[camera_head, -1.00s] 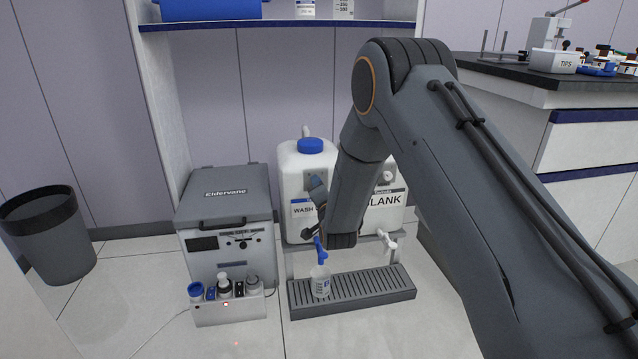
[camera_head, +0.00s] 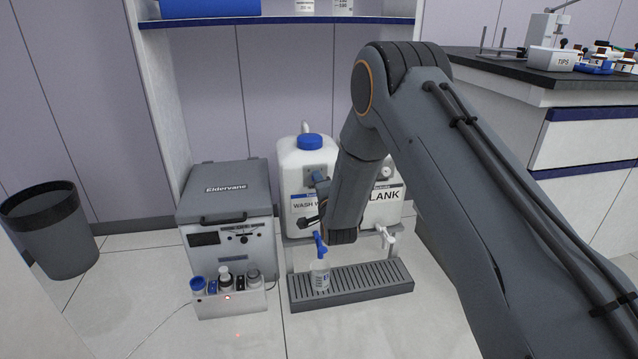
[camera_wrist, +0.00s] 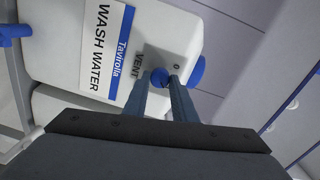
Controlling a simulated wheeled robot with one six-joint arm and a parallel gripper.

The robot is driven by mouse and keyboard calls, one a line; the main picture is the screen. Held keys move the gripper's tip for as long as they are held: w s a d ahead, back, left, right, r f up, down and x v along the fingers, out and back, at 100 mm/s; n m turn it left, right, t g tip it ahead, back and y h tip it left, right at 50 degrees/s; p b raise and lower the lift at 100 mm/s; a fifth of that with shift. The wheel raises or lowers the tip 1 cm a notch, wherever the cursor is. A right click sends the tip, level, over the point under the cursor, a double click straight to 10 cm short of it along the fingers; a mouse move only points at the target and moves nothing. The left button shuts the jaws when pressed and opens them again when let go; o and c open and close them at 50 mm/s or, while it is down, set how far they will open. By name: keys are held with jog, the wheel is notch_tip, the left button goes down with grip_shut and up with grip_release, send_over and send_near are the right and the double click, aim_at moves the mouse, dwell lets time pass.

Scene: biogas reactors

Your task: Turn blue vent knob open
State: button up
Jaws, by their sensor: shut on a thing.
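The blue vent knob (camera_wrist: 159,77) sits on the upper front of the white wash water tank, beside the word VENT. In the wrist view my gripper (camera_wrist: 160,82) is shut on the knob, one finger on each side. In the head view my gripper (camera_head: 318,190) reaches the tank front, and my arm hides the knob. The wash water tank (camera_head: 295,162) has a blue cap (camera_head: 310,142) and also shows in the wrist view (camera_wrist: 62,50). Its blue tap (camera_head: 320,243) is at the bottom, above a small bottle (camera_head: 320,277).
A second tank labelled BLANK (camera_head: 388,190) stands to the right, with a white tap (camera_head: 387,238). A grooved drip tray (camera_head: 365,284) lies below. A grey Eldervane box (camera_head: 226,215) and a bottle rack (camera_head: 230,304) stand left. A shelf (camera_head: 280,22) is above.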

jog(key=shift+f, duration=0.1)
jog(key=o, duration=1)
jog(key=shift+o, duration=0.2)
jog(key=p+v, duration=0.2)
jog(key=v, duration=0.5)
jog(key=shift+s+p, duration=0.3)
jog(key=shift+s, duration=0.1)
jog(key=shift+d, duration=0.15)
